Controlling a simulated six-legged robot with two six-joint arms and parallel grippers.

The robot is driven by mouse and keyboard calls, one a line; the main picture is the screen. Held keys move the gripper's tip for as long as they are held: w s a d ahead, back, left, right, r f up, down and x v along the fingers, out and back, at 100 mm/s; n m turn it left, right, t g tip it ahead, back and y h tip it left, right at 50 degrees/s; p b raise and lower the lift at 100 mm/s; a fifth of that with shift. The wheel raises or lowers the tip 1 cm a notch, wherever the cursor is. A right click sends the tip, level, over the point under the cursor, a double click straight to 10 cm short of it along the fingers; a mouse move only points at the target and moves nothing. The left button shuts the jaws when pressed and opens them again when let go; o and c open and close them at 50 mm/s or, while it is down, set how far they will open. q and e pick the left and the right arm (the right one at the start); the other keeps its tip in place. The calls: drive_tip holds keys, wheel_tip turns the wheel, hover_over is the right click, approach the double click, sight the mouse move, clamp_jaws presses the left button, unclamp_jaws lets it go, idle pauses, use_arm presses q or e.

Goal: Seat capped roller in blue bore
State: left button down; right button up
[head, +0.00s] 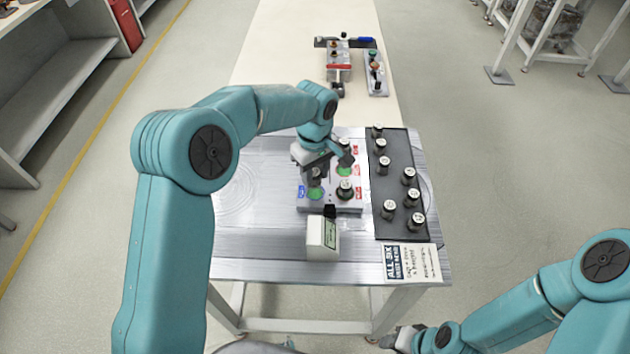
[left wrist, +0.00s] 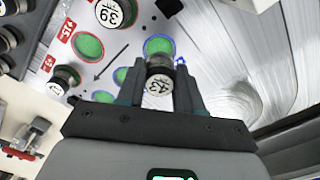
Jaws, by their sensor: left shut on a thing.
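My left gripper (head: 318,173) is shut on a dark roller with a white numbered cap, the capped roller (left wrist: 160,83) seen between its fingers in the left wrist view. It is held above the plate (head: 332,208), close to the green-filled bore (head: 316,194) beside the blue label (head: 302,191). In the left wrist view that bore (left wrist: 158,45) shows just past the roller, largely uncovered. Whether the roller touches the plate cannot be told. My right gripper (head: 402,338) is low at the bottom, off the table; its jaws are unclear.
A capped roller (head: 345,190) stands right of the blue-labelled bore, with a red-labelled green bore (head: 344,171) behind it. Several capped rollers stand on the dark mat (head: 396,228) at right. A white display box (head: 322,238) stands in front. The table's left side is clear.

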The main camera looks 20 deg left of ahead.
sight(315, 184)
use_arm(q)
wheel_tip(315, 184, down, 4)
drive_tip(key=shift+w+f+p, duration=0.15)
drive_tip(key=shift+f+p, duration=0.05)
drive_tip(key=shift+p, duration=0.1)
drive_tip(key=shift+r, duration=0.1)
drive_tip(key=shift+s, duration=0.2)
drive_tip(key=shift+f+b, duration=0.25)
drive_tip(key=shift+b, duration=0.05)
drive_tip(key=c, duration=0.7)
unclamp_jaws()
drive_tip(key=shift+w, duration=0.15)
drive_tip(key=shift+c, duration=0.2)
drive_tip(key=shift+r, duration=0.1)
